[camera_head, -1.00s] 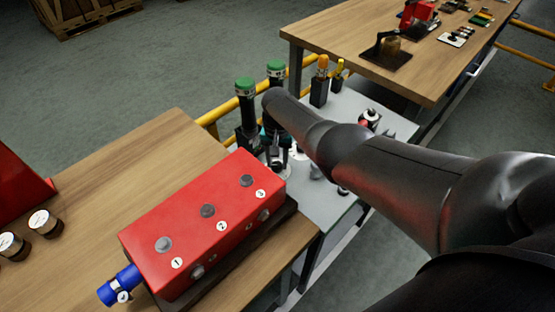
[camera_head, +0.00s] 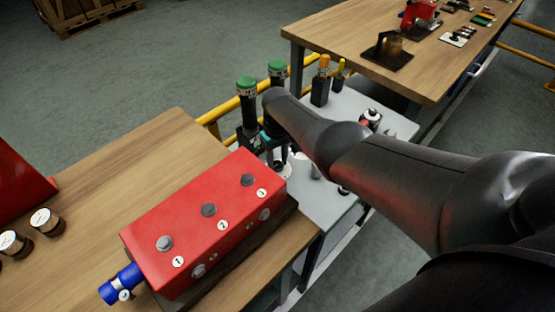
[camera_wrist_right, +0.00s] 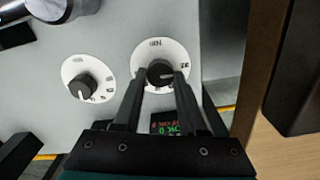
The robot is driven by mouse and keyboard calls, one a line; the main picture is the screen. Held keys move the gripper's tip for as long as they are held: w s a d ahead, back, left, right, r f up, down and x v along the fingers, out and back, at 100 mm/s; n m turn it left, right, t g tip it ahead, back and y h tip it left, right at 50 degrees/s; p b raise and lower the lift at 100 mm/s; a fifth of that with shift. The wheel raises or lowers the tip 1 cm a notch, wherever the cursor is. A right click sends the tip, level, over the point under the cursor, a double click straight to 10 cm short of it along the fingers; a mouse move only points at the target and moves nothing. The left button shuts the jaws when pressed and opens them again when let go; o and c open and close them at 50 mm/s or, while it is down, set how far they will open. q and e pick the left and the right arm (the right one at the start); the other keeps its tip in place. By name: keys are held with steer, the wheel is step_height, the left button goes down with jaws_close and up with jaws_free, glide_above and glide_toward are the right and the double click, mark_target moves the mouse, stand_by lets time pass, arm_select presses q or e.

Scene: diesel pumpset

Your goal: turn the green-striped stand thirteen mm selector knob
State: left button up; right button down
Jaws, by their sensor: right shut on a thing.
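A black selector knob (camera_wrist_right: 160,72) sits on a round white dial with markings, in the upper middle of the right wrist view. My right gripper (camera_wrist_right: 158,76) is shut on this knob, with one finger on each side of it. In the head view my right gripper (camera_head: 272,150) is low beside the green-topped posts, partly hidden by my arm and the red box. A green stripe on the stand cannot be made out. The size label is too small to read. My left gripper is not in view.
A second dial knob (camera_wrist_right: 82,86) is left of the gripped one. Green-topped posts (camera_head: 247,100) stand close to my right gripper. A red numbered box (camera_head: 190,225) is on the wooden table in front. An orange-topped post (camera_head: 321,85) stands behind my arm.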

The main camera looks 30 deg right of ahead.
mark_target(277, 163)
stand_by(0.5)
steer(key=shift+c, duration=2.3)
jaws_free()
steer(key=shift+r, duration=0.1)
step_height(277, 163, up, 6)
steer(key=p, duration=0.4)
step_height(277, 163, up, 9)
steer(key=p, duration=0.3)
steer(key=shift+p, duration=0.3)
